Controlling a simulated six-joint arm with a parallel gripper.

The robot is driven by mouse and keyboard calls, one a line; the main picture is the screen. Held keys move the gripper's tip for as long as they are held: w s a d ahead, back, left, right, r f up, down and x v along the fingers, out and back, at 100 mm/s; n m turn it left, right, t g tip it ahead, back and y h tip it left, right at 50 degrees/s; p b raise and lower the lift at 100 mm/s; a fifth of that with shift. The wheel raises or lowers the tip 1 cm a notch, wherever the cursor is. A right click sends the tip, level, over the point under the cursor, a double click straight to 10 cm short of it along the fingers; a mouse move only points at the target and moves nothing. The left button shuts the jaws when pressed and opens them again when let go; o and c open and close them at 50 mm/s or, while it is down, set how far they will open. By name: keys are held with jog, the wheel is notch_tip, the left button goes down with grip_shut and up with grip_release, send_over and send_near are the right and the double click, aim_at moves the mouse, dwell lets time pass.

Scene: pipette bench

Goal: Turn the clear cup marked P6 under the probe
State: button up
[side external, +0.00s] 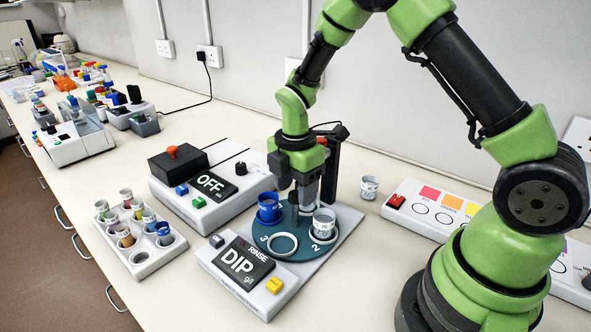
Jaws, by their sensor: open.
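A teal turntable (275,247) with numbered ring seats is set in a white base. A clear cup (323,226) sits upright in the seat by the number 2, and a blue cup (268,210) in another seat. The ring seat by the number 3 (282,245) is empty. Another clear cup (369,187) stands on the bench to the right. The markings are too small to tell which cup is P6. My gripper (304,201) points down over the turntable, open, beside its central knob and close behind the clear cup. The probe is hidden behind my gripper; its dark stand (333,165) shows partly.
A DIP/RINSE panel (247,268) with a yellow button is in front of the turntable. A panel with coloured squares (436,210) lies right.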

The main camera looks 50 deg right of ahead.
notch_tip(320, 180, up, 9)
dwell(0.3)
notch_tip(320, 180, down, 10)
jog(key=m+g+h, duration=0.2)
jog(key=m+h, duration=0.1)
jog(key=m, duration=0.1)
jog(key=shift+w+a+m+h, duration=0.1)
jog(key=shift+a+m+h, duration=0.05)
jog(key=shift+m+h, duration=0.2)
dwell(0.3)
grip_shut()
